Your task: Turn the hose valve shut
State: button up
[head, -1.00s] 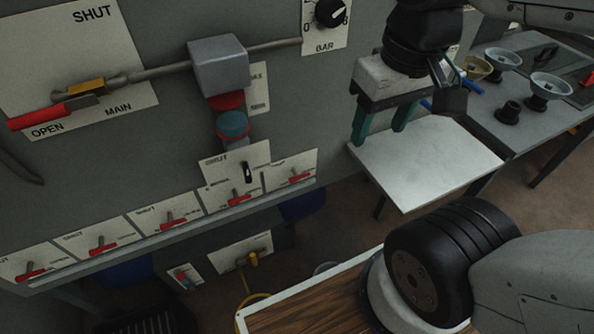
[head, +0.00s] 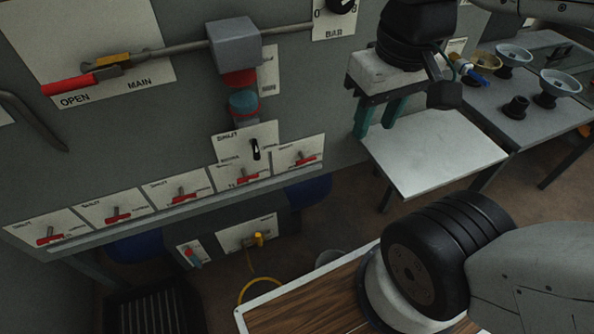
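A small yellow valve (head: 259,239) sits on a white plate (head: 235,235) low on the wall, below the row of red levers. A yellow hose (head: 258,287) curves down below it. I take this as the hose valve; its handle is too small to read its exact position. My gripper (head: 378,120) has two teal fingers pointing down, spread apart with nothing between them. It is above and to the right of the valve, well away from it, and appears in front of a pale table.
Several red levers (head: 182,195) line the wall panel above the valve. A red main lever (head: 68,86) is at upper left. A pale table (head: 435,155) and a bench with bowls (head: 558,82) stand right. A wooden top with white edging (head: 305,300) is in front.

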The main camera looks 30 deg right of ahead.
aim_at(303, 161)
jog(key=z, duration=0.1)
jog(key=k, duration=0.85)
jog(key=z, duration=0.55)
